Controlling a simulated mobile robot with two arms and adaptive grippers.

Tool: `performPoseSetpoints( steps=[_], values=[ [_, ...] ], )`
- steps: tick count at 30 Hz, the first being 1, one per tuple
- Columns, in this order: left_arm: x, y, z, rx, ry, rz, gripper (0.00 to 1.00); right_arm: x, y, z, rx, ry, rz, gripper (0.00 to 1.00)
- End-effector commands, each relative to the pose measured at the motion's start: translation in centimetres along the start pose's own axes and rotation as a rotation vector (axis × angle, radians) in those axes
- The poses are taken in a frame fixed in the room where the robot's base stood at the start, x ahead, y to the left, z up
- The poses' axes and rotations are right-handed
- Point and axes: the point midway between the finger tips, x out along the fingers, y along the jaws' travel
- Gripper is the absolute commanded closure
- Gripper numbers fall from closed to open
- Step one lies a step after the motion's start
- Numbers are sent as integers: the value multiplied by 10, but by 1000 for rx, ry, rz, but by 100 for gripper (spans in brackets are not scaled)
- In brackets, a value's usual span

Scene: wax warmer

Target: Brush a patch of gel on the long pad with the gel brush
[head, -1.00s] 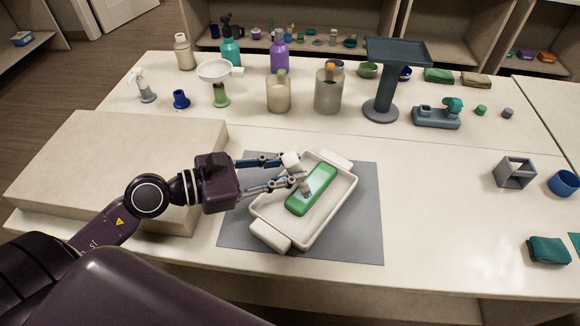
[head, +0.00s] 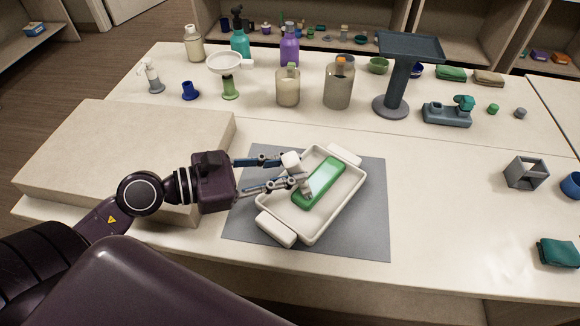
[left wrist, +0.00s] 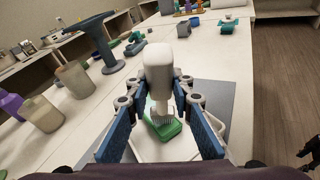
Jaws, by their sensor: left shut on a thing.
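The long green pad (head: 329,179) lies in a white tray (head: 314,234) with two end handles, on a grey mat. A pale, glossy patch covers part of the pad's top. My left gripper (head: 297,173) is shut on the white handle of the gel brush (head: 291,161), above the pad's left side. In the left wrist view the brush (left wrist: 159,75) stands between the fingers, its bristles pointing down at the green pad (left wrist: 160,128). The bristles seem to be at the pad's top; exact contact is hard to tell.
A beige raised block (head: 120,150) stands to the left under my left arm. Bottles, jars and a dark grey stand (head: 398,85) line the back. The counter right of the mat (head: 375,235) is clear.

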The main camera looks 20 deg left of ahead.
Motion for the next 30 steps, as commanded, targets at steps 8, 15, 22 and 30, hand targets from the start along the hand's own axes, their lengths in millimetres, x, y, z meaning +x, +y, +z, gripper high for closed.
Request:
performPoseSetpoints(
  steps=[8, 15, 22, 30],
  values=[
    [-10, -7, -2, -1, 1, 1, 100, 7, 0, 0, 0, 0, 0, 56],
    [-11, -6, -1, 1, 0, 1, 100, 6, 0, 0, 0, 0, 0, 56],
    [-4, -1, 1, 2, -1, 1, 100, 3, 0, 0, 0, 0, 0, 56],
    [0, 1, 0, 1, 0, 0, 100, 2, 0, 0, 0, 0, 0, 56]
  ],
)
